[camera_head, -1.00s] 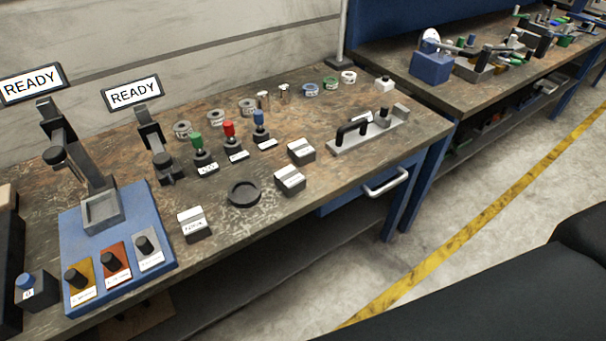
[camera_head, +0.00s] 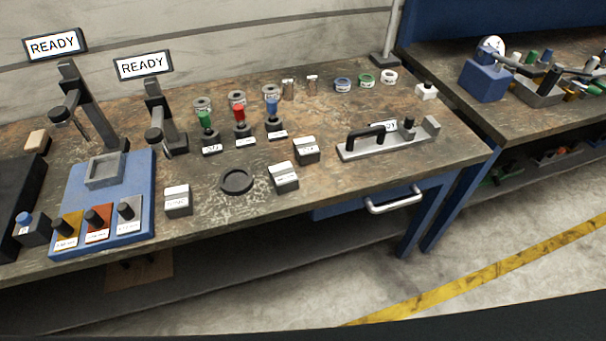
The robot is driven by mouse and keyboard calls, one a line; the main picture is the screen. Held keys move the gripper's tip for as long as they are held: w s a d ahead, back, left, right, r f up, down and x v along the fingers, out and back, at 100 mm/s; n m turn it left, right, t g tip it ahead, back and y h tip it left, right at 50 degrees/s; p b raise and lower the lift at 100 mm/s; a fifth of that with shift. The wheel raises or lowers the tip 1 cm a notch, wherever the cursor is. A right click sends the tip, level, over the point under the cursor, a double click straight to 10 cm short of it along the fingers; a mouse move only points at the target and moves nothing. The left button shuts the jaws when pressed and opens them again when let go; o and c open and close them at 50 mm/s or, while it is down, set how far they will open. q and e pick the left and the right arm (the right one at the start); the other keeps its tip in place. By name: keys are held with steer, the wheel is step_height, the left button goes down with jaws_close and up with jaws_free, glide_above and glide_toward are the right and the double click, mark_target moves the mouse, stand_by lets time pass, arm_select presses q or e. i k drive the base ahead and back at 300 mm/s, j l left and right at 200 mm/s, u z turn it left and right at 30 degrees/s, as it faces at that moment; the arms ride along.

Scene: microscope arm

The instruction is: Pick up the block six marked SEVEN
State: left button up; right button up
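Three small grey blocks with white labels are on the wooden workbench (camera_head: 330,185). One block (camera_head: 178,201) stands just right of the blue microscope base. A second block (camera_head: 284,178) is right of a round black dish, and a third block (camera_head: 306,150) is behind it. The lettering on their labels is too small to read surely, so I cannot tell which is marked SEVEN. Neither of my grippers is in view.
A blue base (camera_head: 140,180) with knobs stands at the left under two READY screens. A black dish (camera_head: 237,181), coloured joysticks (camera_head: 240,122), several labelled rings (camera_head: 343,84) and a clamp fixture (camera_head: 385,141) share the bench. A drawer handle (camera_head: 394,201) sticks out in front.

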mark_target(283, 177)
steer(key=l, duration=0.85)
steer(key=i+l, duration=0.15)
steer(key=l, duration=0.7)
